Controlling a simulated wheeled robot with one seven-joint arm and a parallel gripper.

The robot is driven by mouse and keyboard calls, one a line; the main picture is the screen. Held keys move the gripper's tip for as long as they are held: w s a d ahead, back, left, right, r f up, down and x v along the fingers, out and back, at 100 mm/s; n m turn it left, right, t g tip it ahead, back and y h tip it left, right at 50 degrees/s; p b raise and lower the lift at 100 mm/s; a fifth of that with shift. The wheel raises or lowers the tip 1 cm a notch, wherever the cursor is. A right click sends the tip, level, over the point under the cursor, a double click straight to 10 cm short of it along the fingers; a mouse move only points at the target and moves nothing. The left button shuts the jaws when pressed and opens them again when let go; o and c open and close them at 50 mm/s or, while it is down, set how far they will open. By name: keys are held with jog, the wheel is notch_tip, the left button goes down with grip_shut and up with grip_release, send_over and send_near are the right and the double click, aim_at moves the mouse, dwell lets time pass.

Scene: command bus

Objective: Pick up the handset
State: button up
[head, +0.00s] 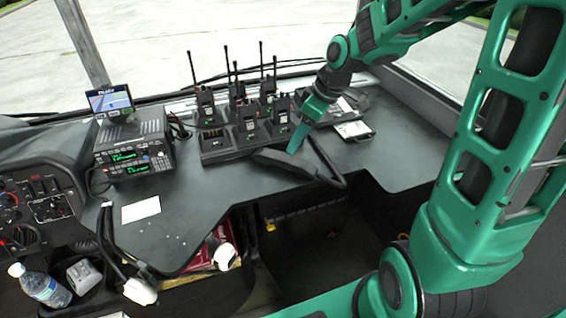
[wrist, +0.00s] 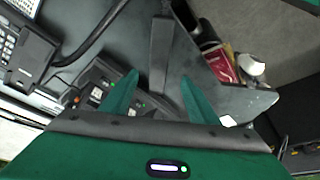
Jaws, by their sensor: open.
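A dark, elongated handset (head: 284,163) lies on the black dashboard, in front of the radio charger. In the wrist view the handset (wrist: 160,52) is a dark bar running lengthwise between the lines of my two fingers. My gripper (head: 295,148) is above its right part, its teal fingers pointing down. In the wrist view my gripper (wrist: 160,82) is open, with one finger on each side of the handset and nothing clamped. Whether the fingers reach down beside it is hard to tell. My fingers and wrist hide some of the dashboard behind.
A charger (head: 218,151) with several antenna radios stands just behind. A dark curved cable (wrist: 95,38) passes close by, near a keypad unit (wrist: 15,46). A radio stack with a screen (head: 133,148) and a white card (head: 141,209) are left. The dashboard's front edge drops away nearby.

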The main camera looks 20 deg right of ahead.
send_over(284, 157)
jog(key=s+d, duration=0.1)
jog(key=s, duration=0.1)
notch_tip(284, 157, down, 4)
jog(key=shift+w+f, duration=0.1)
jog(key=shift+f, duration=0.15)
jog(key=shift+x, duration=3.1)
jog(key=shift+w+d+f, duration=0.15)
jog(key=shift+c, duration=0.6)
jog(key=c, duration=1.2)
